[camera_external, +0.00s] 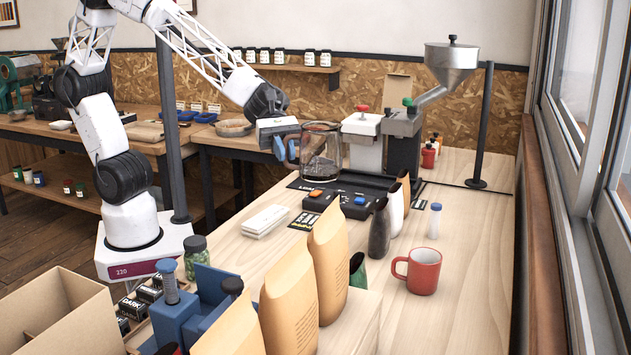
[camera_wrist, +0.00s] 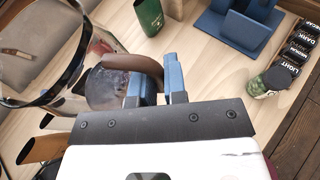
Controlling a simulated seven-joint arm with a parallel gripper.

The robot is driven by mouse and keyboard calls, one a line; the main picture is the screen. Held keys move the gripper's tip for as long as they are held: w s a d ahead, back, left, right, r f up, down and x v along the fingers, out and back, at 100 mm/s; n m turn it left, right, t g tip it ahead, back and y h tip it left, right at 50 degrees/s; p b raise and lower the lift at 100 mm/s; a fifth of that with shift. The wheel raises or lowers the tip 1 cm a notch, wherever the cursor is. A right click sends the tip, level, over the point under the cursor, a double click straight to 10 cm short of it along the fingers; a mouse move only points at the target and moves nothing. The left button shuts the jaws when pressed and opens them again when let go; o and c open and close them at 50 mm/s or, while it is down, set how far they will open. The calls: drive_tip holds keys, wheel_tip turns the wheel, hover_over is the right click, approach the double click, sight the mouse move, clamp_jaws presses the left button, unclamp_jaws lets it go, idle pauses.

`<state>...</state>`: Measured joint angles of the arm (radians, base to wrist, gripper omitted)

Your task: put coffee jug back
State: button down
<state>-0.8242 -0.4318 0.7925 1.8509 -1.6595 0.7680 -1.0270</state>
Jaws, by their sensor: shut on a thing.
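The coffee jug (camera_external: 322,160) is clear glass with a dark rim and something dark inside. It is upright at the black brewer base (camera_external: 345,184); I cannot tell whether its bottom rests on the base or hangs just above it. My gripper (camera_external: 287,149) is at the jug's left side, its blue fingers shut on the handle. In the wrist view the jug (camera_wrist: 64,88) fills the upper left, and its brown handle (camera_wrist: 142,64) runs to the blue fingers of my gripper (camera_wrist: 157,84). Part of the handle is hidden by the fingers.
A grinder with a steel hopper (camera_external: 451,62) stands right of the jug, beside a white machine (camera_external: 361,139). Several coffee bags (camera_external: 328,255) and a red mug (camera_external: 423,271) stand nearer the camera. A white stack (camera_external: 265,220) lies before the base. The counter's right side is mostly clear.

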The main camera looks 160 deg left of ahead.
drive_tip(key=s+d+r+m+g+h, duration=0.1)
drive_tip(key=s+d+m+h, duration=0.25)
drive_tip(key=s+d, duration=0.4)
drive_tip(key=s+d+r+m+g+h, duration=0.1)
drive_tip(key=s+d+r+m+h, duration=0.25)
drive_tip(key=d, duration=0.65)
wheel_tip(320, 180, down, 20)
drive_tip(key=s, duration=0.1)
drive_tip(key=shift+s+r+n, duration=0.15)
drive_tip(key=shift+s+n, duration=0.1)
drive_tip(key=shift+n, duration=0.15)
drive_tip(key=shift+w+a, duration=0.1)
drive_tip(key=shift+a, duration=0.05)
drive_tip(key=w+a+f, duration=0.1)
drive_tip(key=w+a, duration=0.6)
drive_tip(key=w, duration=0.6)
drive_tip(key=shift+f, duration=0.2)
drive_tip(key=shift+w, duration=0.15)
drive_tip(key=shift+w+a, duration=0.1)
drive_tip(key=shift+w, duration=0.1)
drive_tip(key=shift+w+f, duration=0.1)
drive_tip(key=shift+f, duration=1.7)
